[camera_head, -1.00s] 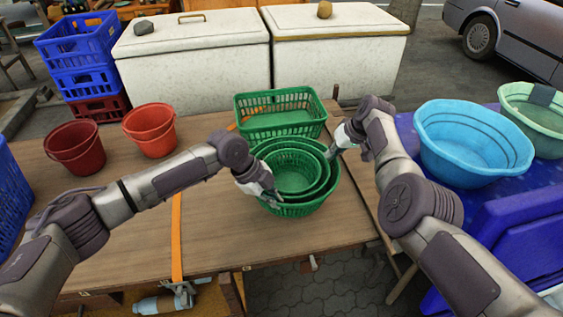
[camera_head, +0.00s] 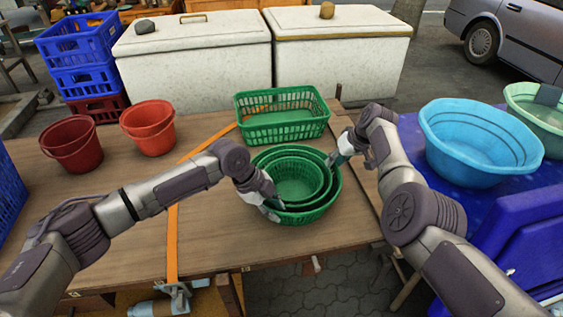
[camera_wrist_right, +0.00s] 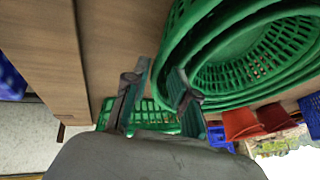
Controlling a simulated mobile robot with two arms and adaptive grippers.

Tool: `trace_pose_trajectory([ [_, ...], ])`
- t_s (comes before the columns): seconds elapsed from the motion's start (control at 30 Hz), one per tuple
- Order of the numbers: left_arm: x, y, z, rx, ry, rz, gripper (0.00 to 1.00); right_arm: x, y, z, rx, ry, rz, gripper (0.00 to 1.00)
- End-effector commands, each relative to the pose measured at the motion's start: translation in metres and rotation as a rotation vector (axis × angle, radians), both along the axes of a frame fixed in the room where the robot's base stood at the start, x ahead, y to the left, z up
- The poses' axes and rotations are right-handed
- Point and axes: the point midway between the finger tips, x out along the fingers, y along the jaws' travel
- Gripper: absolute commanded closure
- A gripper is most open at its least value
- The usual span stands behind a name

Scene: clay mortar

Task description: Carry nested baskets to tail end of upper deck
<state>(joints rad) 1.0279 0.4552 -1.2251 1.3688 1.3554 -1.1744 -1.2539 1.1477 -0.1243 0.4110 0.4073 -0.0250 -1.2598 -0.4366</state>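Several round green baskets (camera_head: 292,214), nested in one another, stand on the wooden deck (camera_head: 220,240) near its right end. My left gripper (camera_head: 275,209) is at the left front rim of the nest, its fingers apart; whether they touch the rim is unclear. My right gripper (camera_head: 338,159) is at the right back rim.
A rectangular green basket (camera_head: 285,128) stands just behind the nest. Two red buckets (camera_head: 150,130) stand at the back left. An orange strap (camera_head: 172,240) crosses the deck. A blue basin (camera_head: 475,150) sits on a blue surface to the right. The deck's middle is mostly clear.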

Motion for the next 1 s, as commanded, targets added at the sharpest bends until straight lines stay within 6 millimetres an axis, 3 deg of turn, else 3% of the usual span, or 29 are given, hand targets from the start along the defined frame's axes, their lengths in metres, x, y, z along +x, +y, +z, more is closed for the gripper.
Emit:
trace_pose_trajectory([
  [0.37,0.002,0.000,0.008,-0.007,-0.008,0.000,0.69,-0.003,0.005,-0.002,0.007,0.010,0.007,0.69],
  [0.8,-0.003,0.029,0.061,-0.004,-0.004,0.002,0.69,-0.003,0.004,-0.002,0.006,0.009,0.007,0.69],
  [1.0,-0.004,0.035,0.072,-0.003,-0.003,0.001,0.69,-0.003,0.004,-0.001,0.005,0.008,0.006,0.69],
])
